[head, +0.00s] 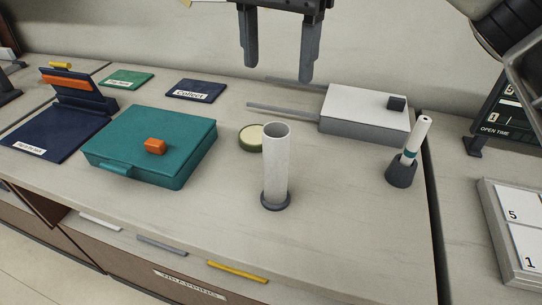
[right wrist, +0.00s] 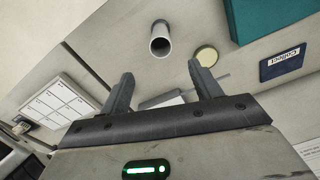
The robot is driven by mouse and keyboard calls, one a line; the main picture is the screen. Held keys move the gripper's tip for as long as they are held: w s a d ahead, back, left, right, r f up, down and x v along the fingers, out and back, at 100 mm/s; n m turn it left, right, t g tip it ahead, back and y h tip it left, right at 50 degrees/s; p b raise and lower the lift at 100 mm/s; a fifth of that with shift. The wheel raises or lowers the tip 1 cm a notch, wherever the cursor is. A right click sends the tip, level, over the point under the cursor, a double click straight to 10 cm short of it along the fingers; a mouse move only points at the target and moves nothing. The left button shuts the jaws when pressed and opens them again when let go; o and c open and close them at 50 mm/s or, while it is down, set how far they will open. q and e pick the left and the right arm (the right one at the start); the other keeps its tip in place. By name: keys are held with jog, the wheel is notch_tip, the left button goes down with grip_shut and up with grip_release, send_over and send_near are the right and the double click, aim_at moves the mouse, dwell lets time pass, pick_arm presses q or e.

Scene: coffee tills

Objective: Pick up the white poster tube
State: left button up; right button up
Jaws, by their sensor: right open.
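The white poster tube (head: 275,165) stands upright in a dark round base on the counter, open at its top. It also shows in the right wrist view (right wrist: 160,42), beyond the fingertips. My right gripper (head: 277,72) is open and empty, above and behind the tube in the head view, fingers pointing down. In the right wrist view the gap between its fingers (right wrist: 160,72) is clear and the tube is apart from them. My left gripper is not in view.
A teal box (head: 150,145) with an orange knob lies left of the tube. A round green-rimmed lid (head: 251,138) is close behind it. A grey-white box (head: 364,113) and a small holder with a white roll (head: 402,172) stand to the right. The front counter is clear.

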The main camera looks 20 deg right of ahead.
aim_at(277, 131)
notch_tip(277, 131, down, 10)
jog(key=shift+s+r, duration=0.1)
jog(key=shift+w+d+f+p, duration=0.1)
jog(key=shift+f+p, duration=0.3)
jog(key=shift+f, duration=1)
jog(key=shift+w+f+p, duration=0.1)
jog(key=shift+f+p, duration=0.25)
jog(key=shift+f, duration=1.05)
jog(key=c, duration=1.3)
jog(key=shift+c, duration=0.2)
